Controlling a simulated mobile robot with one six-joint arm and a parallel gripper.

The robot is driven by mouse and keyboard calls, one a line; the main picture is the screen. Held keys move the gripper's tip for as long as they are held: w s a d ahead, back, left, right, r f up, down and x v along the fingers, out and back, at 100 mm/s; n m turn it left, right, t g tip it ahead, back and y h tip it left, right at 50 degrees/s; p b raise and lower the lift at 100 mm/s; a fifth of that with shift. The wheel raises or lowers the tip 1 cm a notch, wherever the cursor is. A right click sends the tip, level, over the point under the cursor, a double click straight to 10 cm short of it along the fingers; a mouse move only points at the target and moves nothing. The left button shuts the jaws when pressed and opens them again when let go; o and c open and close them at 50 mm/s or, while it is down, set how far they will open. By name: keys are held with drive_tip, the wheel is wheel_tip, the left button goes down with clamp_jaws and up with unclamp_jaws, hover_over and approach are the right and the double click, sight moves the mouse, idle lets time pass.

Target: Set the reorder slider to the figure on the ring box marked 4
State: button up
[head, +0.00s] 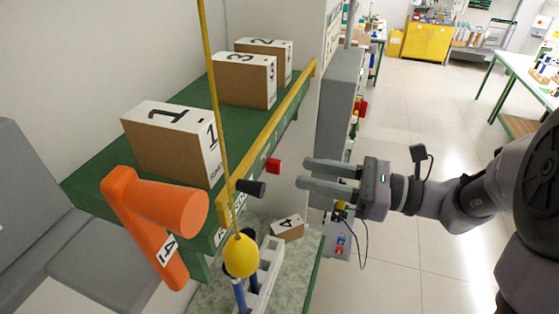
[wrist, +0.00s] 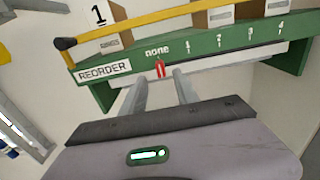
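The reorder slider is a red knob (wrist: 160,68) on the front of the green shelf. In the wrist view it sits under "none" on the scale (wrist: 220,43), which runs none, 1, 2, 3, 4. The red knob also shows in the head view (head: 273,166). The box marked 4 (head: 287,232) sits low, on a speckled surface below the shelf; no other figure on it is readable. My gripper (head: 304,173) is open and empty, with its fingers pointing at the shelf front, a little apart from the knob. In the wrist view its fingertips (wrist: 160,80) straddle the knob's line.
Boxes marked 1 (head: 175,145), 3 (head: 245,80) and 2 (head: 265,50) stand on the green shelf (head: 95,178). A yellow rail (head: 270,128) with a black end runs along its front.

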sight(281, 167)
drive_tip(key=p+x, duration=0.1)
drive_tip(key=x, duration=0.5)
drive_tip(key=shift+a, duration=0.1)
drive_tip(key=shift+d, duration=0.2)
drive_tip(key=shift+a, duration=0.1)
clamp_jaws()
idle(0.9)
